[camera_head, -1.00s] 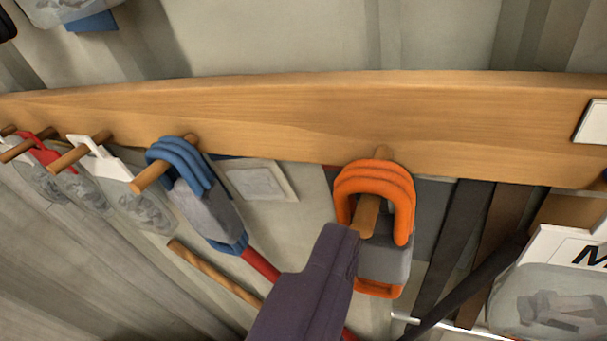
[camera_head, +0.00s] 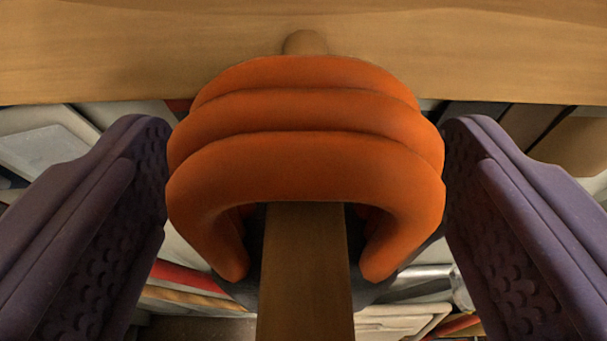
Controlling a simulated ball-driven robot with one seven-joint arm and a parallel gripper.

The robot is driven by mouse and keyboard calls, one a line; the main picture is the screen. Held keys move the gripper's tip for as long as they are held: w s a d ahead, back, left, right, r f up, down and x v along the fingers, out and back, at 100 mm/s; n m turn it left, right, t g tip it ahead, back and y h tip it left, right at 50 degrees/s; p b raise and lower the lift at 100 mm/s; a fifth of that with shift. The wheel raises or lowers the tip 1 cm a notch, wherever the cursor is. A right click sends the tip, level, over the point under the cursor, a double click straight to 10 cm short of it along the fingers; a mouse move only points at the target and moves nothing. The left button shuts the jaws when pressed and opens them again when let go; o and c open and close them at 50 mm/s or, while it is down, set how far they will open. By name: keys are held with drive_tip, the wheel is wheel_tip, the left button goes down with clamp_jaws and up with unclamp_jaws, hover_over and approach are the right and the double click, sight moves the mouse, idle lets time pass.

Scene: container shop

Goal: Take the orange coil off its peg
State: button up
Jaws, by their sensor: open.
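The orange coil (camera_head: 305,165) hangs over its wooden peg (camera_head: 307,270) in the middle of the view, its several loops resting on the peg's top. The peg points toward me from the wooden rail (camera_head: 130,50). My gripper (camera_head: 305,190) is open, with one purple finger on each side of the coil. The left finger is very near the coil's left side and the right finger very near its right side; I cannot tell whether either touches.
The rail crosses the whole top of the view, just behind the coil. Below it are a pale panel (camera_head: 50,150) at left, a red bar (camera_head: 185,276) at lower left and dark and brown strips at right, all farther back.

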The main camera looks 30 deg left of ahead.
drive_tip(key=c, duration=1.1)
drive_tip(key=shift+r+p, duration=0.3)
drive_tip(key=shift+r, duration=0.05)
drive_tip(key=s, duration=0.1)
drive_tip(key=s+d, duration=0.2)
drive_tip(key=s, duration=0.1)
drive_tip(key=shift+d+r, duration=0.1)
drive_tip(key=shift+r, duration=0.1)
drive_tip(key=shift+s+d+b, duration=0.15)
drive_tip(key=shift+s+d, duration=0.25)
drive_tip(key=shift+s, duration=0.35)
drive_tip(key=shift+s+d+b, duration=0.1)
drive_tip(key=shift+s+d, duration=0.3)
drive_tip(key=shift+s, duration=0.3)
drive_tip(key=shift+s+d+b, duration=0.15)
drive_tip(key=shift+s+d, duration=0.25)
drive_tip(key=shift+s, duration=0.35)
